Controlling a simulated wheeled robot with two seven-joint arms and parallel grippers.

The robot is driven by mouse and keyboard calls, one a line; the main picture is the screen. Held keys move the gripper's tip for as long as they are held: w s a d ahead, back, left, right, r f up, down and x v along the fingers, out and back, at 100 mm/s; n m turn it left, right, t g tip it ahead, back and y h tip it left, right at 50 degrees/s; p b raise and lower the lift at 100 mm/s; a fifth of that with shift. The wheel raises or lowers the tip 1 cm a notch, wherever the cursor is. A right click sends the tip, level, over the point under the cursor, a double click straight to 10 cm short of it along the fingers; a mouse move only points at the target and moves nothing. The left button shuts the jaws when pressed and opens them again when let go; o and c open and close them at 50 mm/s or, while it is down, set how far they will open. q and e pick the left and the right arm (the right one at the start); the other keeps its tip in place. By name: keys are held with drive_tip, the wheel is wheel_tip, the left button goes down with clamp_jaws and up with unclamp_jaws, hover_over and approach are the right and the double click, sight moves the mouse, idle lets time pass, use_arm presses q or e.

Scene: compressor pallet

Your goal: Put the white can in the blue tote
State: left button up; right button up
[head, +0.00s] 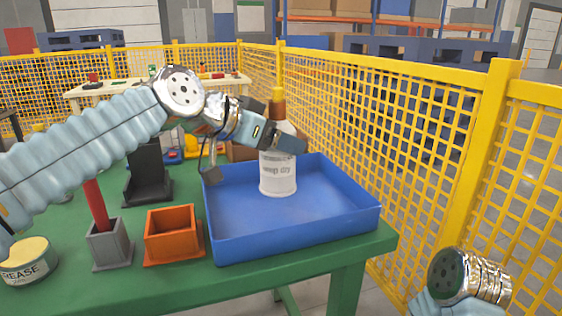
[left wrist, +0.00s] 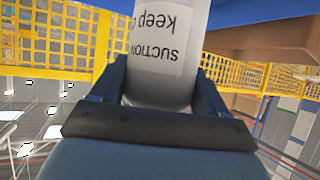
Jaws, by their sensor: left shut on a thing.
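The white can (head: 278,175) is a tall, upright, bottle-like container with a brown-orange top and a printed label. My left gripper (head: 285,141) is shut on its upper part, coming from the left. In the left wrist view the white can (left wrist: 165,55) sits between the two fingers, its lettering upside down. The blue tote (head: 330,228) is a shallow open tray at the right end of the green table. The can is within the tote's outline in the head view; I cannot tell whether its base touches the floor. My right gripper is out of view.
An orange square bin (head: 172,234) stands left of the tote. Beyond it are a grey holder (head: 109,246) with a red handle and a grease tin (head: 27,262). A black stand (head: 147,180) is behind. Yellow mesh fence (head: 420,140) runs close along the right.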

sight(281, 159)
use_arm(q)
drive_tip(key=f, duration=0.1)
drive_tip(key=w+f, duration=0.1)
drive_tip(key=f, duration=0.2)
drive_tip(key=shift+w+d+b, duration=0.15)
drive_tip(key=shift+d+b, duration=0.25)
drive_tip(key=shift+f, duration=0.35)
drive_tip(key=shift+f, duration=0.2)
drive_tip(key=o, duration=1.4)
drive_tip(key=shift+r, duration=0.3)
drive_tip(key=v, duration=1.2)
drive_tip(key=shift+f, duration=0.15)
